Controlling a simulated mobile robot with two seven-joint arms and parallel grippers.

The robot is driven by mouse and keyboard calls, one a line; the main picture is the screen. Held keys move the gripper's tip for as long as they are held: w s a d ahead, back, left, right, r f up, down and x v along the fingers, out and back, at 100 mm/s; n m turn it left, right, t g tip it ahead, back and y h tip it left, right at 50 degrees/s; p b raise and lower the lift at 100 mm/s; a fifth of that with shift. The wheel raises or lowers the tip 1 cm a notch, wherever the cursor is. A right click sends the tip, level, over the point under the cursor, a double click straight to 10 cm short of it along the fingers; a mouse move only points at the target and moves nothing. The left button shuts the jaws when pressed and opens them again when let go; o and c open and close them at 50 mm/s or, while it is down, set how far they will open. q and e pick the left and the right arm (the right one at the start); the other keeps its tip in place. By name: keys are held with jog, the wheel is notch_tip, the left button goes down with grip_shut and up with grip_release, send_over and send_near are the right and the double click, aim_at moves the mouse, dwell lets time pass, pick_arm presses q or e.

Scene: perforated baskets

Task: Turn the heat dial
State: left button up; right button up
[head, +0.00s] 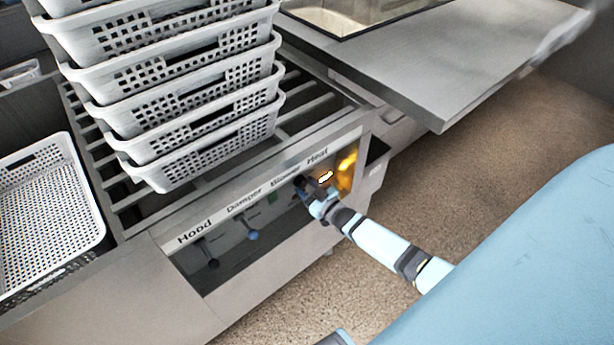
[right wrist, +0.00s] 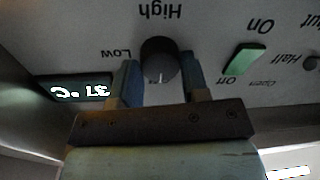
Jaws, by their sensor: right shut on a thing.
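The heat dial (right wrist: 158,58) is a dark round knob on a pale panel, between the upside-down words Low and High in the right wrist view. My right gripper (right wrist: 161,76) has one finger on each side of it and is shut on it. A light mark shows on the dial's lower edge in that view. In the head view my right gripper (head: 311,190) is at the panel below the Heat label (head: 317,156) and mostly hides the dial. My left gripper is not in view.
A lit display (right wrist: 80,91) reads 37 °C beside the dial. A green switch (right wrist: 245,59) is on its other side. Hood (head: 212,263) and damper (head: 251,234) knobs are further left. Stacked white baskets (head: 200,150) stand on the rails above. Open floor lies right.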

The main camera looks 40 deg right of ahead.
dwell(0.4)
jog(key=o, duration=0.9)
jog(key=shift+s, duration=0.1)
pick_arm(q)
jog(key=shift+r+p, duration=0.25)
jog(key=shift+p, duration=0.55)
pick_arm(e)
jog(key=s, duration=0.4)
jog(key=s+d, duration=0.1)
jog(key=s, duration=0.4)
jog(key=s+d, duration=0.1)
jog(key=s, duration=0.3)
jog(key=shift+s, duration=0.25)
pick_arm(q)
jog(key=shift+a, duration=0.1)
pick_arm(e)
jog(key=shift+a, duration=0.1)
